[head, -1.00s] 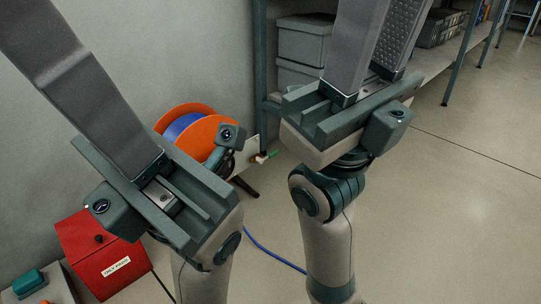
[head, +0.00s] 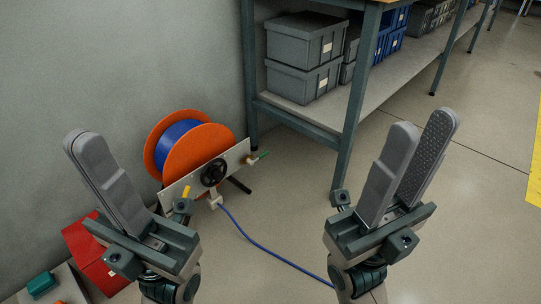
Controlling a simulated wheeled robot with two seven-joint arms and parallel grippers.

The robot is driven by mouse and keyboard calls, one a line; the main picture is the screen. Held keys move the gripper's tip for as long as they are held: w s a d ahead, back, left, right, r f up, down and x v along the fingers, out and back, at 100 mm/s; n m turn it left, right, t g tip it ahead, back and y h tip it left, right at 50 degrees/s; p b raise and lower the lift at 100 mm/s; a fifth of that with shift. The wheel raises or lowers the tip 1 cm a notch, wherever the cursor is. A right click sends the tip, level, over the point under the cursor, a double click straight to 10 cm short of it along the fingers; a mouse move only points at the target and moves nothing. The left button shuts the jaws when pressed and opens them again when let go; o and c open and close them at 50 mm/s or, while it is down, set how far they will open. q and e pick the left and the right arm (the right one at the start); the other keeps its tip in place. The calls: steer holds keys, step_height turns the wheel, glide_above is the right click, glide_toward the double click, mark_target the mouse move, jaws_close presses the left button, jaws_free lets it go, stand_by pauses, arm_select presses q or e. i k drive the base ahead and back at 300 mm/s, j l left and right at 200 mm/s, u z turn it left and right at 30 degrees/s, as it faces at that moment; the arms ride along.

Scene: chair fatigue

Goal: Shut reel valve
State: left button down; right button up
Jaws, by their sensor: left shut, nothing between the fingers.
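The hose reel (head: 197,150) has orange flanges and blue hose and stands on the floor by the wall. On its pale front plate (head: 236,155) is a black handwheel (head: 213,173). A small fitting with a green tip (head: 262,155) sticks out at the plate's right end, and a yellow piece (head: 186,191) stands near its left end. I cannot tell from this view whether the valve is open or shut. My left gripper (head: 80,140) is shut and empty, left of the reel. My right gripper (head: 424,122) is open and empty, well right of the reel and apart from it.
A shelf rack (head: 345,150) with grey bins (head: 302,85) and blue bins stands behind, its front leg between reel and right gripper. Blue hose (head: 260,250) crosses the floor. A red box (head: 88,250) is at lower left. Floor at right is clear.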

mark_target(260, 157)
steer(key=i+l+z, duration=0.2)
steer(key=l+z, duration=0.2)
steer(key=i+l+z, duration=0.2)
steer(key=l+z, duration=0.15)
